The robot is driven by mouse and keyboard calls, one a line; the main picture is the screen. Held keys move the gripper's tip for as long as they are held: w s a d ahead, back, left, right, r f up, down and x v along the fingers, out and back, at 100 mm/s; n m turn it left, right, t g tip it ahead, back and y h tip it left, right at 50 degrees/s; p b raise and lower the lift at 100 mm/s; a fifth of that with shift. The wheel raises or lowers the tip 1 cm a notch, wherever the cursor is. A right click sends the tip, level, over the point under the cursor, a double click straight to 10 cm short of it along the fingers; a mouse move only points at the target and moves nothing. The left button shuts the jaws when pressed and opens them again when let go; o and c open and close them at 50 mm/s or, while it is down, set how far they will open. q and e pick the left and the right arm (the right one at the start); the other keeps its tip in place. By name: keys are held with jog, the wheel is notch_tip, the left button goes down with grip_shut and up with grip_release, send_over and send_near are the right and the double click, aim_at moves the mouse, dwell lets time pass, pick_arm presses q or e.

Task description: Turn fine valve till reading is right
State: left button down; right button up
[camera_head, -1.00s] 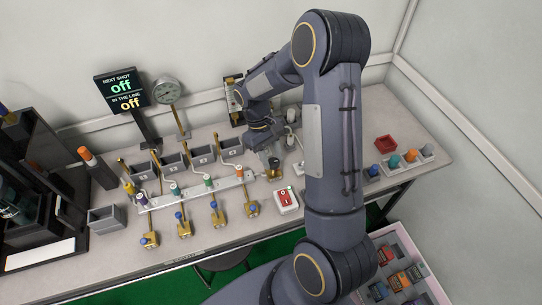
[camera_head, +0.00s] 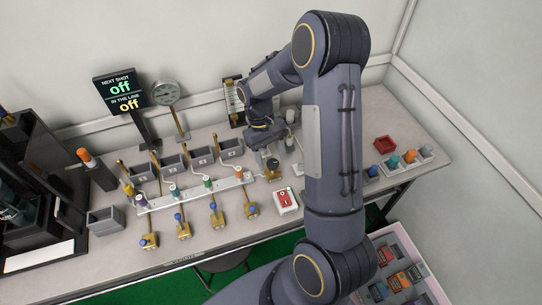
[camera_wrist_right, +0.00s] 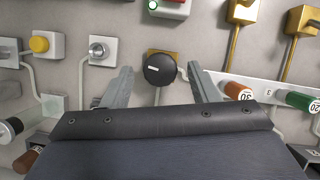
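A black round knob with a white mark (camera_wrist_right: 159,68) sits on a brass base in the right wrist view; I take it for the fine valve. It also shows in the head view (camera_head: 272,165), below my right gripper (camera_head: 268,148). In the wrist view the right gripper's two fingers (camera_wrist_right: 160,82) are spread apart, one on each side of the knob, with gaps between. A round dial gauge (camera_head: 165,91) stands on a brass post; its needle is too small to read. A black display (camera_head: 121,92) reads "NEXT SHOT off" and "IN THE LINE off". My left gripper is not in view.
A white manifold bar (camera_head: 195,193) with coloured tags and several brass valves lies left of the knob. A red-and-white switch box (camera_head: 286,201) is close in front. Grey bins (camera_head: 231,151) stand behind.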

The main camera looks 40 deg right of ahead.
jog(key=v, duration=0.7)
jog(key=shift+w+r, duration=0.2)
jog(key=shift+r, duration=0.15)
dwell(0.4)
jog(key=s+a+r+t+y, duration=0.2)
jog(key=s+a+r+t, duration=0.3)
jog(key=s+r, duration=0.4)
jog(key=s+a+t+y, duration=0.1)
jog(key=s+a+t, duration=0.4)
jog(key=s, duration=0.5)
jog(key=shift+a+r+m, duration=0.3)
jog(key=shift+a+r, duration=0.15)
jog(key=shift+a, duration=0.55)
dwell(3.0)
